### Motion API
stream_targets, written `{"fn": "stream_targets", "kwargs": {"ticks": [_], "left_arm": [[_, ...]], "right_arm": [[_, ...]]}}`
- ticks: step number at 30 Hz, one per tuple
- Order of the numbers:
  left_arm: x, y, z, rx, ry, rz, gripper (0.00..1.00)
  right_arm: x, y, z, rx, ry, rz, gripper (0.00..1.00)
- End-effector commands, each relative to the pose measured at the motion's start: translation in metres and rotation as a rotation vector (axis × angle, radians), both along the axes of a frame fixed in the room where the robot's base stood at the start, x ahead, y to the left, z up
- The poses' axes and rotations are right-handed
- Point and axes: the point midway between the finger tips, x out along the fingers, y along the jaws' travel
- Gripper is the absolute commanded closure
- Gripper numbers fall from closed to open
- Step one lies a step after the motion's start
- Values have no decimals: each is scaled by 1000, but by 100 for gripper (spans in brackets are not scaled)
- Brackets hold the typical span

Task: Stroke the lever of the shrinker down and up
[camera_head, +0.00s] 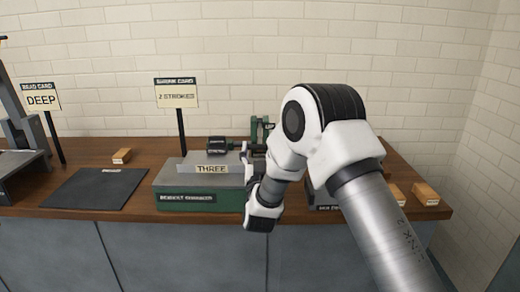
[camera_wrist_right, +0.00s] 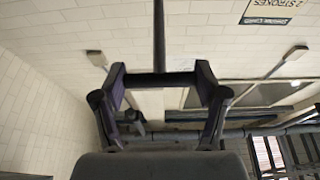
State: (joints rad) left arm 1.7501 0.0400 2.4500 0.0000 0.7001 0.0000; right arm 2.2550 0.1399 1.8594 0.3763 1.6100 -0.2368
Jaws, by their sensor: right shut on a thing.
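The shrinker's green body (camera_head: 255,128) shows in the head view behind my right arm, which hides much of it. A dark lever grip (camera_head: 224,146) sticks out to the left, roughly level. My right gripper (camera_head: 246,156) is at the lever, just right of the thick grip end, partly hidden by my own wrist. In the right wrist view, the gripper (camera_wrist_right: 160,77) is shut on a dark bar of the lever, and a thin dark rod (camera_wrist_right: 158,35) runs up from there. My left gripper is not in view.
A card (camera_head: 176,95) reads 2 STROKES. A dark mat (camera_head: 95,188), wooden blocks (camera_head: 425,194) and a grey machine (camera_head: 25,135) are on the bench. The wall is behind.

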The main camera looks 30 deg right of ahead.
Motion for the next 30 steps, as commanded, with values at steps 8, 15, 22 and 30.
{"fn": "stream_targets", "kwargs": {"ticks": [8,15,22,30], "left_arm": [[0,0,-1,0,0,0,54],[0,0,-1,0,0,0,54],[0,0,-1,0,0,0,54],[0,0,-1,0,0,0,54]], "right_arm": [[-1,0,-10,6,20,1,90],[-1,0,-8,5,16,0,2],[-2,1,-6,3,11,1,2],[-37,24,-23,0,16,3,2]]}}
